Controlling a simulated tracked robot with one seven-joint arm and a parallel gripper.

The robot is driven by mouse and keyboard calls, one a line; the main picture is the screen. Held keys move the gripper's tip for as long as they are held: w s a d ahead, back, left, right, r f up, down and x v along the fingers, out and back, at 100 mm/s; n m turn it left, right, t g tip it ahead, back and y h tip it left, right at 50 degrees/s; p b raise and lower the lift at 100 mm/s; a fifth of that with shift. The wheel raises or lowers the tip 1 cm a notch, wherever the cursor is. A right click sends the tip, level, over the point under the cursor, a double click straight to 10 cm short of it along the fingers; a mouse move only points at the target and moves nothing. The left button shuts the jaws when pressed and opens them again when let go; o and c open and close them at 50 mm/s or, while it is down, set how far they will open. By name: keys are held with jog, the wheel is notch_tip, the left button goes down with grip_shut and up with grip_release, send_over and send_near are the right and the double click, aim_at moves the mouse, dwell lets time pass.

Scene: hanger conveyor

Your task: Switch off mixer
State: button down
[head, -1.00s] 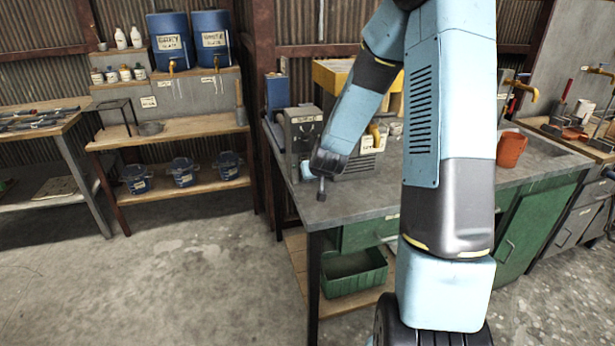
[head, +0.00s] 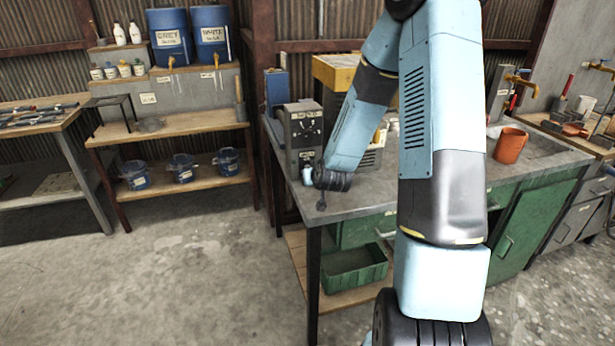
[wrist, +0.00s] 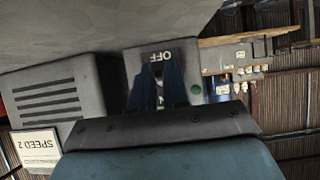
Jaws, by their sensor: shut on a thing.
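The mixer's grey switch box (wrist: 183,62) shows upside down in the wrist view, with an OFF label (wrist: 157,57) and a green round spot (wrist: 196,89). My gripper (wrist: 156,72) has its dark blue fingers close together in front of this face, below the label in the picture. It is shut on a small part there, probably the switch, which the fingers mostly hide. In the head view my gripper (head: 307,176) is low in front of a grey box with a dark dial (head: 304,128) on the bench. Its fingertips are too small to make out there.
An orange jug (head: 510,146) stands on the grey bench (head: 375,196) to the right. Open floor (head: 180,270) lies to the left.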

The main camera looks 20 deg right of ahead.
jog(key=shift+s+f, duration=0.15)
jog(key=c, duration=1.1)
grip_release()
